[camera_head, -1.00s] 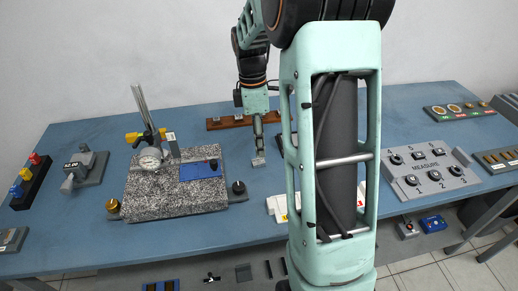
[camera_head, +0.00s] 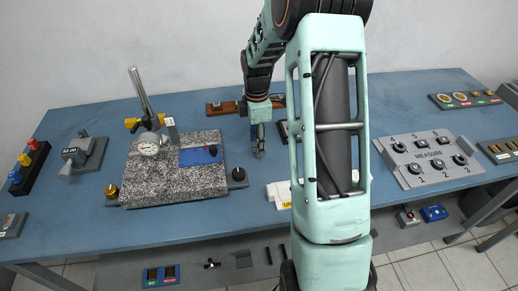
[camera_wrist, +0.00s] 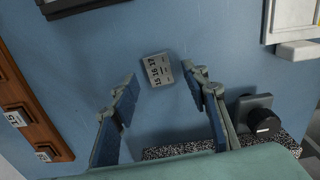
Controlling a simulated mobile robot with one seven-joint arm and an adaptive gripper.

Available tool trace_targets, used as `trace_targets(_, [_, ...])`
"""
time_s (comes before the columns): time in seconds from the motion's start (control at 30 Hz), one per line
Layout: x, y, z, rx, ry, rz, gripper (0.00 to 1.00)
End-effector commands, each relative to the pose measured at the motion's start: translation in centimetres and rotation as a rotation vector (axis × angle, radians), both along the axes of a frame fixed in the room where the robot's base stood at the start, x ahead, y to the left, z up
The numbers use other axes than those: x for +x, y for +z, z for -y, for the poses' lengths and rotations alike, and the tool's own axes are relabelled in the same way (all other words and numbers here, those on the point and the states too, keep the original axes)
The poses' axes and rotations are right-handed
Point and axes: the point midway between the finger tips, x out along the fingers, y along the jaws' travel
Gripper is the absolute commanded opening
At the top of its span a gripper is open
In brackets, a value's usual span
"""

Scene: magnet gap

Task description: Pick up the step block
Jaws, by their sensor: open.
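The step block (camera_wrist: 157,70) is a small grey block marked with numbers, lying on the blue table in the wrist view. My gripper (camera_wrist: 162,82) is open, with one finger on each side of the block in that picture. The fingers appear to be above the block, and I see no contact. In the head view my gripper (camera_head: 258,151) points down at the table, right of the granite plate. There the block is mostly hidden behind the fingers.
The granite plate (camera_head: 165,188) with a dial gauge stand and a black knob (camera_wrist: 264,121) is close by. A brown wooden rack (camera_wrist: 30,112) stands behind the gripper. A grey numbered MEASURE panel (camera_head: 430,160) is at right. Bare blue table surrounds the block.

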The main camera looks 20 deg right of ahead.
Motion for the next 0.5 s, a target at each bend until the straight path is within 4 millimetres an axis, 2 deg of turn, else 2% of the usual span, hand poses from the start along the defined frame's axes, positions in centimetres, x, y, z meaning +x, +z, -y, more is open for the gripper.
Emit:
trace_targets(0.1, [-0.02, -1.07, -0.02, 0.000, 0.000, -0.001, 0.42])
trace_targets(0.33, [-0.01, -1.20, 0.00, -0.001, 0.000, 0.000, 0.42])
trace_targets(0.5, [-0.01, -1.18, 0.00, 0.000, 0.000, 0.000, 0.24])
